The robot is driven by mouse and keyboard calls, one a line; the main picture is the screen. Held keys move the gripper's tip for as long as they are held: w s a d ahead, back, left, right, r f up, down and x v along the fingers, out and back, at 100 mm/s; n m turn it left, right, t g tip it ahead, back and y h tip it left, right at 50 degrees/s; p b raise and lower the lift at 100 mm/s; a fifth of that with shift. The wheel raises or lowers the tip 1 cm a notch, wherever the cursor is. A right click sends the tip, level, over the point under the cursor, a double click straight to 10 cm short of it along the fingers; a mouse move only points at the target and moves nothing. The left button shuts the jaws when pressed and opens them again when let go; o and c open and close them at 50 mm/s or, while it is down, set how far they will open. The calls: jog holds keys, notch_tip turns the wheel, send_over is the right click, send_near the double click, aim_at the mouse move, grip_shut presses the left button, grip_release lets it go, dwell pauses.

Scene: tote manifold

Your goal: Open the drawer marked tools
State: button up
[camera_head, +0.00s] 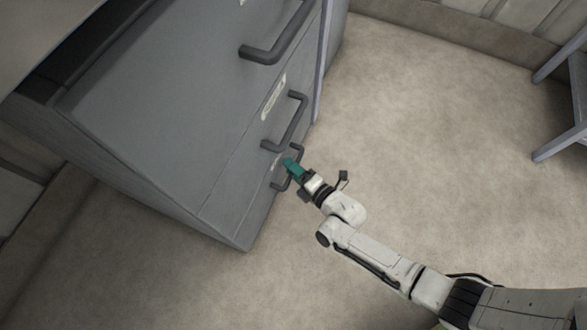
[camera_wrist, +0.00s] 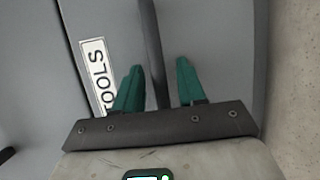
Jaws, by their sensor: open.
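The tools drawer is a grey front (camera_wrist: 205,25) with a white label reading TOOLS (camera_wrist: 95,75) in the wrist view. Its dark bar handle (camera_wrist: 150,35) runs between the two teal fingers of my gripper (camera_wrist: 160,64), one finger on each side, with a visible gap to each. In the head view my gripper (camera_head: 289,162) is open at the lowest handle (camera_head: 298,149) of the grey cabinet, and partly hides it. The drawer front looks flush with the cabinet. No lettering is readable in the head view.
Two more dark handles sit above, the middle one (camera_head: 297,120) and the top one (camera_head: 270,55). A grey-framed table or shelf (camera_head: 555,145) stands at the right edge. The beige floor (camera_head: 430,130) between it and the cabinet is clear.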

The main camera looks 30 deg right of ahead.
grip_shut()
jog(key=shift+s, duration=0.1)
dwell(0.4)
